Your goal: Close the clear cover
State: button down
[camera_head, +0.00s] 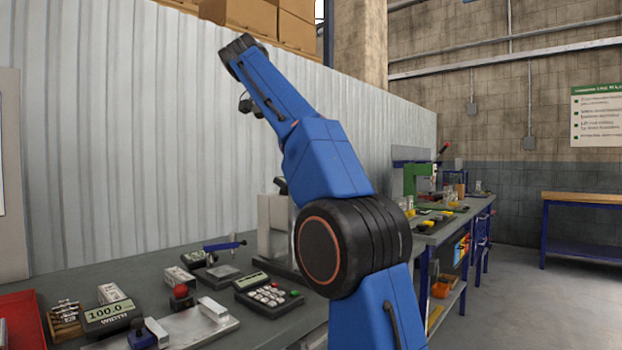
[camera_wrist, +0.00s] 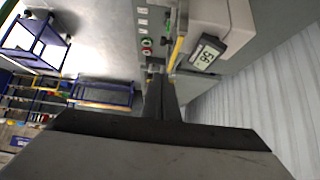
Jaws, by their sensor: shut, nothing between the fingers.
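I cannot pick out the clear cover for certain in either view. A pale grey machine (camera_head: 276,228) stands on the bench, partly hidden behind my blue arm in the head view. In the wrist view a light grey machine body (camera_wrist: 222,15) with a small numbered display (camera_wrist: 206,52) lies beyond the fingertips, beside a panel with a red and a green button. My gripper (camera_wrist: 162,78) is shut and empty, its dark fingers together near these parts. I cannot tell whether they touch anything. My gripper is not clearly visible in the head view.
The grey bench (camera_head: 235,330) carries a "100.0" display unit (camera_head: 108,316), a keypad box (camera_head: 268,294), a red-knobbed block (camera_head: 182,296) and a blue-armed gauge (camera_head: 224,245). A red tray (camera_head: 22,318) sits at the left. A corrugated wall (camera_head: 130,150) rises behind. Floor at right is open.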

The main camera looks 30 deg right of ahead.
jog(key=a+f+x, duration=0.2)
jog(key=x, duration=1)
jog(key=shift+s, duration=0.3)
notch_tip(320, 180, down, 14)
jog(key=shift+r, duration=0.2)
jog(key=shift+f, duration=0.1)
